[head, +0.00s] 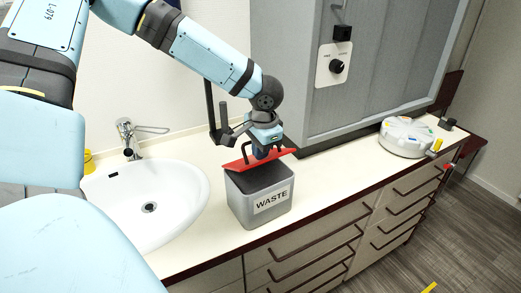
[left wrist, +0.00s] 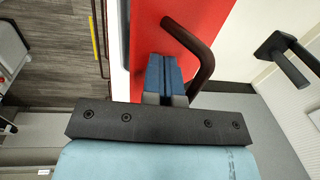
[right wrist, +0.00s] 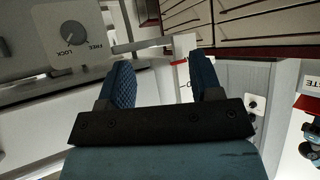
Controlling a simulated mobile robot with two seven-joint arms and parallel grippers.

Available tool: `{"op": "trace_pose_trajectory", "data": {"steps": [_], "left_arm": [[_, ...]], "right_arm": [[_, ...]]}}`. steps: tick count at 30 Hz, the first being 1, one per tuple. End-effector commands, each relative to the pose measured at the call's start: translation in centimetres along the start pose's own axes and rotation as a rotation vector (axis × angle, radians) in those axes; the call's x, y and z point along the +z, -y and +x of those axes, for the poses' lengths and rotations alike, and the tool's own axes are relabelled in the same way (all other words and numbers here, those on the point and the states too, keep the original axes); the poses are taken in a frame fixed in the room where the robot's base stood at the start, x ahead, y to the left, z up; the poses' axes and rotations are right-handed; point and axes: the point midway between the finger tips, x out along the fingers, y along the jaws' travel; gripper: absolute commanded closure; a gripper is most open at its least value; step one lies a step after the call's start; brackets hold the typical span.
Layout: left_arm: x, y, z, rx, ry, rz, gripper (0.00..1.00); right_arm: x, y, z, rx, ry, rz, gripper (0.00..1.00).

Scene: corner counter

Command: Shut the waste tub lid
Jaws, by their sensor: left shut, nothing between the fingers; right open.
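The grey waste tub (head: 243,205), with a WASTE label, stands on the counter right of the sink. Its red lid (head: 236,164) is tilted above the rim, and the dark inside shows below it. In the left wrist view the lid (left wrist: 142,40) fills the middle and carries a dark bar handle (left wrist: 205,60). My left gripper (head: 262,152) is shut and empty at the lid, its fingers beside the handle; whether they touch the lid I cannot tell. My right gripper (right wrist: 163,75) is open and empty, away from the tub; it is out of the head view.
A white sink (head: 120,215) with a tap (head: 128,135) lies left of the tub. A grey cabinet (head: 370,70) with a knob stands behind on the right. A round white device (head: 405,137) sits farther right. The counter (head: 335,180) between is clear.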

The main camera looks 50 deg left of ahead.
Motion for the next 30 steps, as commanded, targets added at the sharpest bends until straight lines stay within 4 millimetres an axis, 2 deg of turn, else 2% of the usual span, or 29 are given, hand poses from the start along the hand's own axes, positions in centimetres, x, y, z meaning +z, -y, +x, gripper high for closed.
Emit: {"op": "trace_pose_trajectory", "data": {"steps": [5, 8, 11, 21, 25, 30], "left_arm": [[0.0, 0.0, -0.2, 0.000, 0.000, 0.000, 1.00], [-0.1, 0.0, -1.1, 0.000, -0.003, 0.000, 1.00], [-0.1, 0.0, -2.8, -0.001, -0.005, 0.001, 1.00], [-0.1, 0.0, -10.4, -0.001, -0.005, 0.000, 1.00], [0.0, 0.0, -12.4, -0.001, -0.003, 0.000, 1.00], [0.0, 0.0, -13.7, 0.000, -0.001, -0.001, 1.00]], "right_arm": [[0.0, 0.0, 0.0, 0.000, 0.000, 0.000, 0.41], [0.0, 0.0, 0.0, 0.000, 0.000, 0.000, 0.41], [0.0, 0.0, 0.0, 0.000, 0.000, 0.000, 0.41], [0.0, 0.0, 0.0, -0.001, 0.000, 0.000, 0.41], [0.0, 0.0, -0.1, -0.001, 0.000, 0.000, 0.41], [0.0, 0.0, -0.1, -0.001, 0.001, 0.000, 0.41]]}}
